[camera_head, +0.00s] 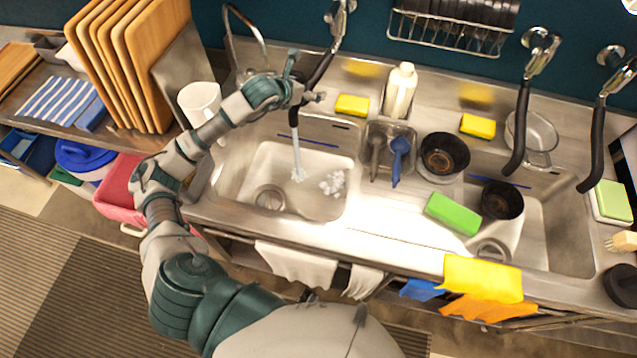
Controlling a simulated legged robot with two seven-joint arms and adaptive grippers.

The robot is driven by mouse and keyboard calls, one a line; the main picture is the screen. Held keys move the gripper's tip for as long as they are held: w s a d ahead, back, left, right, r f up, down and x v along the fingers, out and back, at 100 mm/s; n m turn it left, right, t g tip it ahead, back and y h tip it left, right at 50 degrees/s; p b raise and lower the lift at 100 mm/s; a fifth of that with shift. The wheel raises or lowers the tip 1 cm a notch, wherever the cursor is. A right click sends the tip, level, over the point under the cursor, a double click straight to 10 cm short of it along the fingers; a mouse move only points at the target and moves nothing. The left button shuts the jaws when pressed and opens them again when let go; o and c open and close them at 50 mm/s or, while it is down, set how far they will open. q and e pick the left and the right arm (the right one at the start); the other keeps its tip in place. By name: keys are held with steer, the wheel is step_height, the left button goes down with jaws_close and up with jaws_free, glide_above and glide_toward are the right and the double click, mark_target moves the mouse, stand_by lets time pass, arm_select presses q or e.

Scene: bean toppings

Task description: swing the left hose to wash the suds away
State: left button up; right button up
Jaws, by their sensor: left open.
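The left hose (324,68) is black and hangs from the wall fitting at the back of the left sink basin (255,170). A stream of water (296,150) falls from its lower end into the basin. White suds (333,183) lie on the basin floor, to the right of where the water lands. My left gripper (304,82) is open at the hose, with its fingers close around or beside it; I cannot tell whether they touch it. My right gripper is out of view.
A drain (270,197) is at the basin's left. A soap bottle (400,90), a yellow sponge (352,105) and a brush holder (389,150) are to the right.

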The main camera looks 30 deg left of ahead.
arm_select(q)
steer(key=shift+w+a, duration=0.1)
steer(key=shift+d, duration=0.2)
steer(key=shift+d, duration=0.15)
steer(key=d, duration=0.7)
steer(key=shift+w+b, duration=0.3)
steer(key=shift+b, duration=0.05)
stand_by(0.4)
steer(key=shift+w+d, duration=0.85)
steer(key=shift+d, duration=1.25)
steer(key=d+p+v, duration=0.1)
steer(key=v, duration=0.8)
steer(key=shift+a, duration=0.5)
